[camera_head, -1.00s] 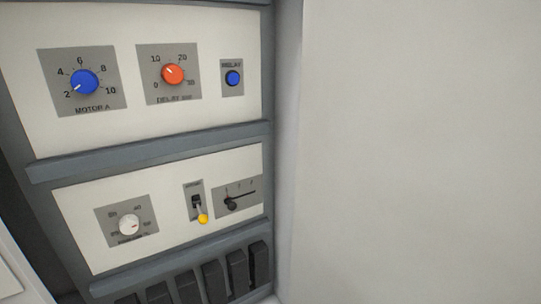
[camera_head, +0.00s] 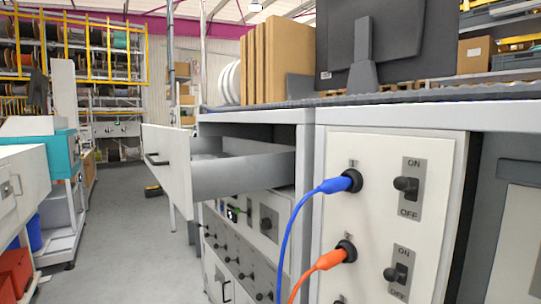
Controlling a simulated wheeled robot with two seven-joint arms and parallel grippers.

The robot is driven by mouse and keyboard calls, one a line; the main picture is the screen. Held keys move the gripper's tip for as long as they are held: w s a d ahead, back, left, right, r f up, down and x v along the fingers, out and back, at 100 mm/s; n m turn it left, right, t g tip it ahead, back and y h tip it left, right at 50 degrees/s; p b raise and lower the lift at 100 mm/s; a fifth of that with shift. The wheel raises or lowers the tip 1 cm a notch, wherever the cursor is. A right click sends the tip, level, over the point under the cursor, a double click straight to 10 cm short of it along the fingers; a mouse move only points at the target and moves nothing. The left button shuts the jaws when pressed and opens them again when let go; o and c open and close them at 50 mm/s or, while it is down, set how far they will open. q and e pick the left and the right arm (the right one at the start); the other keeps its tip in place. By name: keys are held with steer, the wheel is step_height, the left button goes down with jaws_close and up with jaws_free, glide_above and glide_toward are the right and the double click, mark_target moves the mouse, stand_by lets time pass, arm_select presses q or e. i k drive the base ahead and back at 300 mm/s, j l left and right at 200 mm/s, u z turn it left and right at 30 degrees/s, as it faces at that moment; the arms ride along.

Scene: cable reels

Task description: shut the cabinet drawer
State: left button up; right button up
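The cabinet drawer (camera_head: 168,172) is pulled well out of the cabinet (camera_head: 305,117), at the centre left of the head view. Its white front faces left and carries a dark handle (camera_head: 157,160). The grey side wall of the drawer shows, and its inside is only partly visible. Neither of my grippers is in view.
A panel with switches (camera_head: 405,185), a blue cable (camera_head: 300,212) and an orange cable (camera_head: 318,265) is close on the right. A monitor (camera_head: 362,60) and cardboard sheets (camera_head: 275,62) stand on top. Floor (camera_head: 125,235) is free to the left, before reel racks (camera_head: 75,50).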

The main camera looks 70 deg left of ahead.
mark_target(190, 171)
steer(key=u, duration=3.1)
